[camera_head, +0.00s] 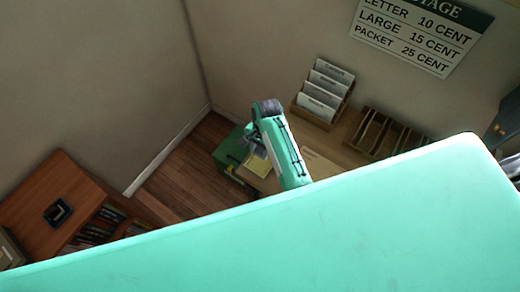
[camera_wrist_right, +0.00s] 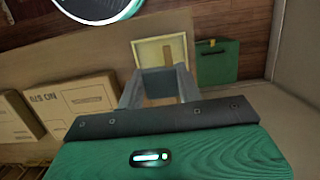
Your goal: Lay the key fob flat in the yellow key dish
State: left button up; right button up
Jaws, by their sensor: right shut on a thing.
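The yellow key dish (camera_wrist_right: 141,50) is a shallow square tray in the right wrist view, just beyond my fingertips. A tan strip shows inside it; I cannot tell what that is. In the head view the dish (camera_head: 258,166) shows as a pale yellow patch below my right gripper (camera_head: 254,145). My right gripper (camera_wrist_right: 158,82) is shut on a small grey thing between its fingers, which I take to be the key fob (camera_wrist_right: 159,76); its outline is hard to make out. It appears above the near side of the dish. My left gripper is not in view.
A green box (camera_wrist_right: 217,62) stands right beside the dish. Cardboard boxes (camera_wrist_right: 85,105) lie left of my gripper in the wrist view. A letter rack (camera_head: 325,92) and a slotted wooden rack (camera_head: 385,132) stand to the right. A large teal surface blocks the lower head view.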

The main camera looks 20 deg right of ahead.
aim_at(261, 150)
jog(key=shift+f+b, duration=0.9)
jog(key=shift+f, duration=2.05)
jog(key=o, duration=1)
jog(key=shift+o, duration=0.2)
jog(key=shift+d+r, duration=0.1)
jog(key=shift+r, duration=0.2)
notch_tip(261, 150, up, 2)
jog(key=shift+w+d+p, duration=0.1)
jog(key=shift+w+p, duration=0.05)
jog(key=shift+p, duration=0.85)
notch_tip(261, 150, up, 11)
jog(key=w+d, duration=0.1)
jog(key=d, duration=0.1)
jog(key=shift+w, duration=0.2)
jog(key=shift+a, duration=0.1)
